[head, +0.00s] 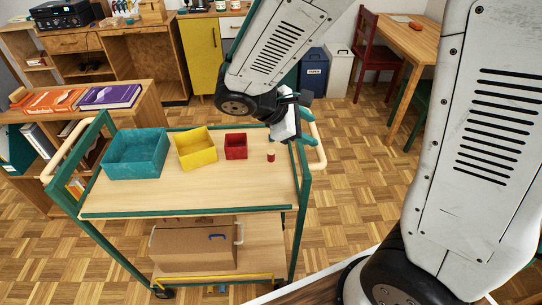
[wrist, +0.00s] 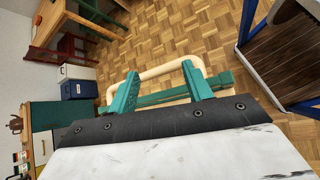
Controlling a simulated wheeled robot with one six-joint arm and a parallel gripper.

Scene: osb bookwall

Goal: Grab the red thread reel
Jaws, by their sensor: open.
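The small red thread reel (head: 271,156) stands on the cart's top shelf (head: 190,195), right of the red box, in the head view. My gripper (head: 303,121) is above the cart's right end, a little above and to the right of the reel, apart from it. In the wrist view, my gripper (wrist: 160,88) shows two green fingers spread apart with nothing between them. The cart's cream handle (wrist: 155,72) shows beyond the fingers. The reel is not in sight in the wrist view.
A teal box (head: 135,154), a yellow box (head: 196,148) and a red box (head: 236,146) stand in a row on the shelf, left of the reel. A cardboard box (head: 192,246) sits on the lower shelf. The shelf's front part is clear.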

